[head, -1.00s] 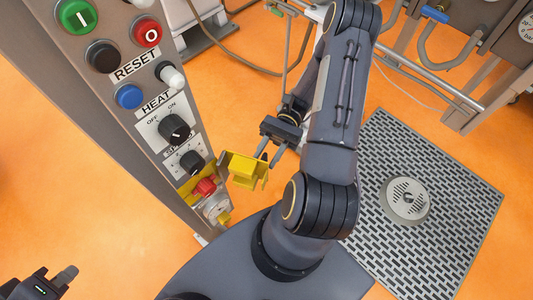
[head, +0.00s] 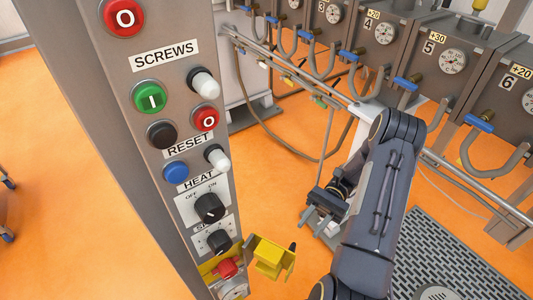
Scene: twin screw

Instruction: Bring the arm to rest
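My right arm (head: 380,205) reaches up from the bottom right and bends back toward the control panel. Its gripper (head: 316,222) hangs right of the panel, above the yellow bracket (head: 270,256) in the picture. Its two fingers stand apart with nothing seen between them. The gripper looks clear of the bracket. My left gripper is out of view.
The tall grey control panel (head: 165,130) carries several buttons and knobs, with a red knob (head: 227,268) beside the yellow bracket. Numbered grey machine units (head: 440,70) with gauges and hoses line the back. A floor grate (head: 450,250) lies at lower right. Orange floor is open at left.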

